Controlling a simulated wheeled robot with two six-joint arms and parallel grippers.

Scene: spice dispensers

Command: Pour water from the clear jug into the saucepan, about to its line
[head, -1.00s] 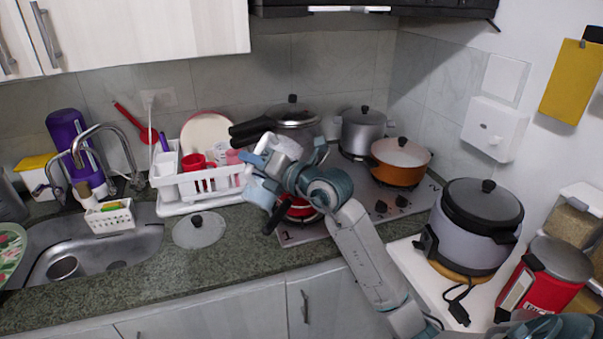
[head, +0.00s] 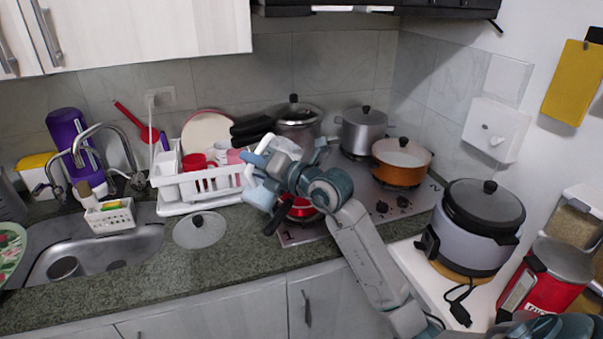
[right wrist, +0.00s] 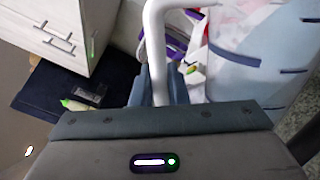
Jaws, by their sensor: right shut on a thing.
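My right gripper (head: 268,172) is shut on the handle of the clear jug (head: 262,193), above the front left part of the stove. In the right wrist view the fingers (right wrist: 158,90) close on the pale handle, and the bluish see-through jug (right wrist: 255,65) with dark marks fills the upper right. The jug looks tilted, but its spout and any stream of water cannot be made out. The red saucepan (head: 303,211) sits on the stove below my wrist, its black handle toward the front left. My arm hides much of it; its water level and line are not visible. My left gripper is not in view.
A white dish rack (head: 205,184) stands close left of the jug. A glass lid (head: 200,230) lies on the counter. A pressure cooker (head: 297,122), a steel pot (head: 364,130) and an orange pan (head: 402,172) occupy the stove. A rice cooker (head: 472,230) stands at the right.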

